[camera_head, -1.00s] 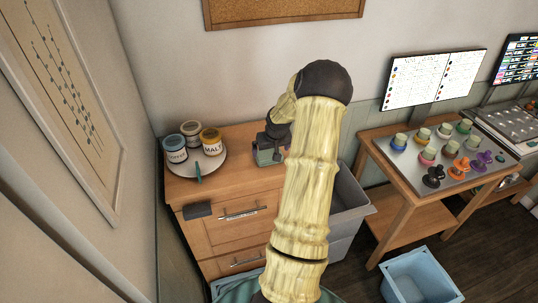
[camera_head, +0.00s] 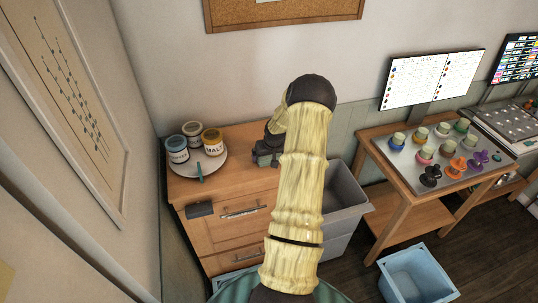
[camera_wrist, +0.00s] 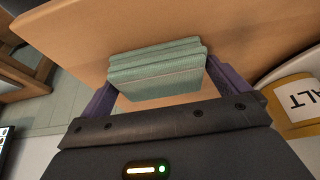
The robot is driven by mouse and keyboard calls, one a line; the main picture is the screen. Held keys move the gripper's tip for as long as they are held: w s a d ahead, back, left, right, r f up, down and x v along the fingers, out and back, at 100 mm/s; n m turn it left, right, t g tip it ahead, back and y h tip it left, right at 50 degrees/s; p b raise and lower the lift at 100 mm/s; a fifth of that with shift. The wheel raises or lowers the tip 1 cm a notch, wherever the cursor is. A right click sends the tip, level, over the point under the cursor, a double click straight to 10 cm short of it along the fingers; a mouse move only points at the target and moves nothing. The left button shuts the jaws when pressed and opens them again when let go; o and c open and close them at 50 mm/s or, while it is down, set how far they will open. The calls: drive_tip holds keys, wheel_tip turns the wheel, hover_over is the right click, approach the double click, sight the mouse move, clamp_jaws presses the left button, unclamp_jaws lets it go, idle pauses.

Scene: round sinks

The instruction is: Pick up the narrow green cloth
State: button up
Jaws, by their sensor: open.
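The green cloth (camera_wrist: 155,72) is a pale green folded stack of several layers on the wooden cabinet top, seen in the wrist view. It lies between the two purple fingers of my gripper (camera_wrist: 160,88), which are spread apart, one on each side. I cannot tell whether either finger touches it. In the head view my gripper (camera_head: 268,150) is over the cabinet top near its back right, and the cloth (camera_head: 264,161) shows only as a small grey-green patch beneath it, partly hidden by my gripper and arm.
A round tray (camera_head: 218,168) with several jars (camera_head: 212,142) stands left on the cabinet (camera_head: 235,193); the malt jar (camera_wrist: 293,103) is right of my gripper in the wrist view. A grey bin (camera_head: 343,190) stands right of the cabinet. A table (camera_head: 405,178) with cups is farther right.

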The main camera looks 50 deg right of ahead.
idle(0.5)
drive_tip(key=c, duration=0.8)
drive_tip(key=shift+o, duration=0.2)
wheel_tip(320, 180, up, 10)
drive_tip(key=b, duration=0.3)
drive_tip(key=shift+b, duration=0.3)
drive_tip(key=o, duration=0.3)
drive_tip(key=shift+w, duration=0.1)
drive_tip(key=shift+c, duration=0.8)
